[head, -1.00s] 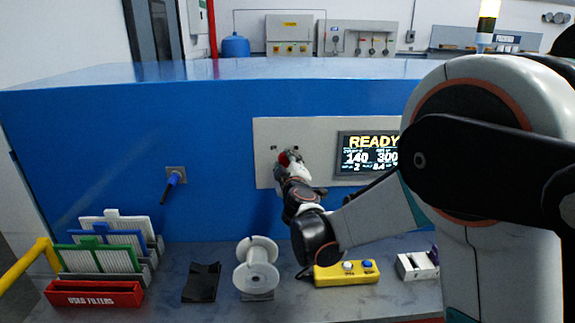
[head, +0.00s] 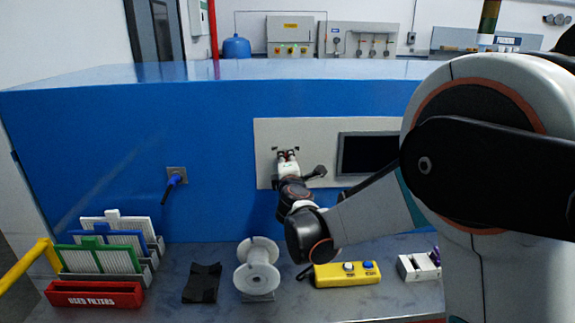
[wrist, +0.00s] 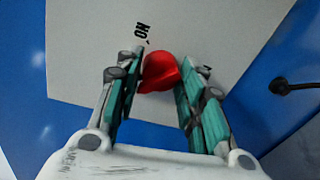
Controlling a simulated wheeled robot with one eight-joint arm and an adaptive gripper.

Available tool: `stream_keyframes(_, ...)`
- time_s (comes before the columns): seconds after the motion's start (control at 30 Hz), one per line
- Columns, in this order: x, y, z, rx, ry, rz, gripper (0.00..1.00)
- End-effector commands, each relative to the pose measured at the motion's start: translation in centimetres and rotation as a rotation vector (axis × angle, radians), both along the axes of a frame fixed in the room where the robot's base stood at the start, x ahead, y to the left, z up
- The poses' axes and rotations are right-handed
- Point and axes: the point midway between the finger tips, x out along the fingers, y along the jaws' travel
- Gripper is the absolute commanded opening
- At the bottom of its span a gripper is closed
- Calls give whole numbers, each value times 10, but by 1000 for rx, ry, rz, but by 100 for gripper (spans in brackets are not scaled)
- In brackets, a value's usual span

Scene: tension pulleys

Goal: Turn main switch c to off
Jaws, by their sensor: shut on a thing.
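Main switch c is a red rotary knob (wrist: 160,72) on a pale grey panel, shown in the wrist view with an "ON" label beside it. My gripper (wrist: 158,80) is shut on the knob, with a teal-padded finger on each side.
A blue plug (head: 174,181) sits in a socket on the blue cabinet, left of the panel. On the bench below are filters in racks, a red box (head: 96,294), a white spool (head: 257,268) and a yellow button box (head: 346,273).

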Motion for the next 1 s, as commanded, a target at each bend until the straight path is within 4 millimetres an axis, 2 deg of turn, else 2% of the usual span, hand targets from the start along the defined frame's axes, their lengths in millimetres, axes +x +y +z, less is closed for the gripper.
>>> stream_keyframes(0.67,-1,0,-2,-61,1,-1,13)
stream_keyframes(0.7,-1,0,-2,-61,1,-1,43)
stream_keyframes(0.77,-1,0,-2,-61,1,-1,55)
stream_keyframes(1.0,-1,0,-1,-60,0,-1,55)
